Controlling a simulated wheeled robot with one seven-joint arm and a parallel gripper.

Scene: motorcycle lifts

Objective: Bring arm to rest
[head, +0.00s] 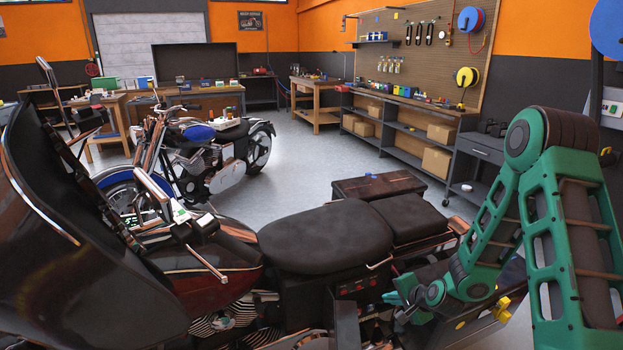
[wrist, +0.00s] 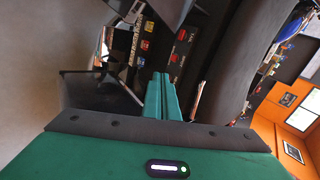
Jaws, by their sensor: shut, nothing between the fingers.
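My green arm reaches in from the right of the head view and bends down beside the near motorcycle (head: 315,240). My gripper (head: 388,297) is low at the motorcycle's side, below the seat, close to its dark side panel. In the wrist view my gripper (wrist: 163,78) shows two green fingers pressed together with nothing between them. The motorcycle's dark bodywork and a panel with small coloured labels (wrist: 165,50) lie just beyond the fingertips. I cannot tell whether the fingers touch the motorcycle.
A dark box (head: 378,186) stands behind the seat. A second motorcycle (head: 205,160) stands farther back. Shelving (head: 400,140) and a pegboard (head: 425,55) line the right wall. Open grey floor (head: 330,155) lies between.

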